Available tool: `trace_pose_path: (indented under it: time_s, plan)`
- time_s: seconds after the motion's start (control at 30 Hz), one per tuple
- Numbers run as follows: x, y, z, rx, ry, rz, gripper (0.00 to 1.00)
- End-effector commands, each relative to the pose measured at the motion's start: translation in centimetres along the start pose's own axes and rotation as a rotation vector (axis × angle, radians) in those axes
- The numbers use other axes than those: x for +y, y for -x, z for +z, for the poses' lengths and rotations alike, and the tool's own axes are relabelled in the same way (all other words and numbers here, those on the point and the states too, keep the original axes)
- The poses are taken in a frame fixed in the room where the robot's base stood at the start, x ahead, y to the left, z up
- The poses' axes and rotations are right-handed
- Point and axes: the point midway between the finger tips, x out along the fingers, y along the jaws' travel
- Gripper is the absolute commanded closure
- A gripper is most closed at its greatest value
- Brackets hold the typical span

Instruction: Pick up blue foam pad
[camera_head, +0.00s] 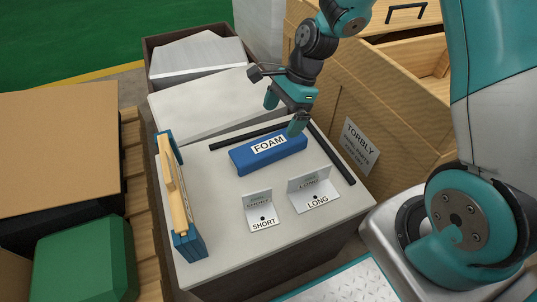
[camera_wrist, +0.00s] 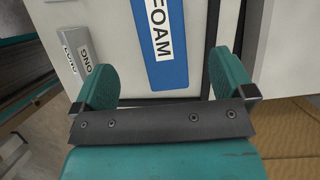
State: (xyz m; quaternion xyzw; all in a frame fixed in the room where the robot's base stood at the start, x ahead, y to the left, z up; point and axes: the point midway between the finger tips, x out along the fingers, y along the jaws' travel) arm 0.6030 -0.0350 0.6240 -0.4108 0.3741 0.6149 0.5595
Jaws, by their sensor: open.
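The blue foam pad (camera_head: 268,152) is a long block with a white FOAM label on top. It lies on the light worktop (camera_head: 200,188) near its middle. My gripper (camera_head: 284,112) is open and empty, above the back right part of the pad. In the wrist view the pad (camera_wrist: 160,75) lies ahead between the two teal fingers of my gripper (camera_wrist: 164,80), apart from both. Its far end runs out of that picture.
Dark rails (camera_head: 332,155) lie behind and right of the pad. Brackets marked SHORT (camera_head: 260,211) and LONG (camera_head: 315,191) stand in front. A blue and wood piece (camera_head: 178,195) stands at the left edge. A white panel (camera_head: 200,103) lies behind.

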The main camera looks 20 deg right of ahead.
Motion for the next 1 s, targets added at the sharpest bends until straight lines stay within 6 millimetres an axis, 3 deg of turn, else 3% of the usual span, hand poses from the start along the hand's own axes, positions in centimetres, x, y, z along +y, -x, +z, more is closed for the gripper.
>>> trace_pose_path:
  time_s: [0.03,0.1,0.47,0.7,1.0]
  plan:
    - [0.1,-1.6,-0.1,0.0,0.002,0.004,0.0]
    - [0.1,-2.9,-0.1,0.0,0.001,0.003,0.0]
    - [0.0,-5.6,0.1,0.0,0.001,0.001,0.0]
    - [0.0,-9.3,0.3,-0.001,0.002,0.002,0.0]
    - [0.0,-9.9,0.4,0.0,0.001,0.0,0.0]
